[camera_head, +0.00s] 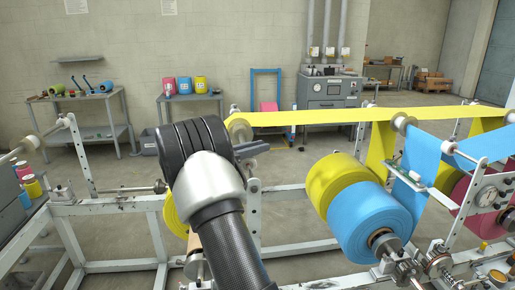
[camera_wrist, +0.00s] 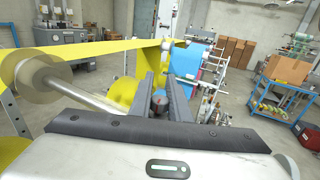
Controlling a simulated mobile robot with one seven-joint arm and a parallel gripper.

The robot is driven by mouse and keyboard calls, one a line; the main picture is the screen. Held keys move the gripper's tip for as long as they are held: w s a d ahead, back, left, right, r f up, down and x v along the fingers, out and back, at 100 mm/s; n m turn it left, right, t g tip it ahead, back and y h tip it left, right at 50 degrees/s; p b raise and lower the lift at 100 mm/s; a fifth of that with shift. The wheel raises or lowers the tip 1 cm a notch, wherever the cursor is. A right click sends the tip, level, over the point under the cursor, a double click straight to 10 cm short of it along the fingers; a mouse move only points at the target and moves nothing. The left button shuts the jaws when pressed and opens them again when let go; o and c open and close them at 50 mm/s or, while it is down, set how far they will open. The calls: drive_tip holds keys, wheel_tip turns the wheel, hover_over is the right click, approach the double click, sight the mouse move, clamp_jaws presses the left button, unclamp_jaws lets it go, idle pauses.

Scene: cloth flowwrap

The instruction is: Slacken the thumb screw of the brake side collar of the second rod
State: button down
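My gripper (camera_head: 262,148) is at the left middle of the head view, above the machine frame, its fingers pointing right. In the wrist view its two dark fingers (camera_wrist: 163,82) stand apart with a gap. A small dark round part with a reddish spot shows low in that gap; I cannot tell what it is. A yellow roll (camera_head: 330,178) and a blue roll (camera_head: 362,222) sit on a rod right of my gripper. A metal collar-like hub (camera_head: 383,243) shows at the blue roll's near end. No thumb screw can be made out clearly.
A yellow web (camera_head: 310,117) runs over rollers (camera_head: 403,122) behind my gripper. White frame rails (camera_head: 290,249) cross the front. Another rod end with a collar (camera_head: 160,187) is at left.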

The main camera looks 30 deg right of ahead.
drive_tip(key=shift+n+t, duration=0.3)
drive_tip(key=shift+t, duration=0.2)
drive_tip(key=n+t+y+b, duration=0.1)
drive_tip(key=n+t+b, duration=0.1)
drive_tip(key=t, duration=0.1)
drive_tip(key=w+n+t+y+b, duration=0.1)
drive_tip(key=n+t+b, duration=0.1)
drive_tip(key=t+b, duration=0.1)
drive_tip(key=w+n+t+y+b, duration=0.1)
drive_tip(key=n+t+b, duration=0.1)
drive_tip(key=n+t, duration=0.1)
drive_tip(key=shift+w+a+f+t, duration=0.1)
drive_tip(key=shift+a+t, duration=0.25)
drive_tip(key=shift+t, duration=0.25)
drive_tip(key=shift+y+b, duration=0.3)
drive_tip(key=c, duration=1.7)
unclamp_jaws()
drive_tip(key=shift+w, duration=0.1)
drive_tip(key=shift+o, duration=0.2)
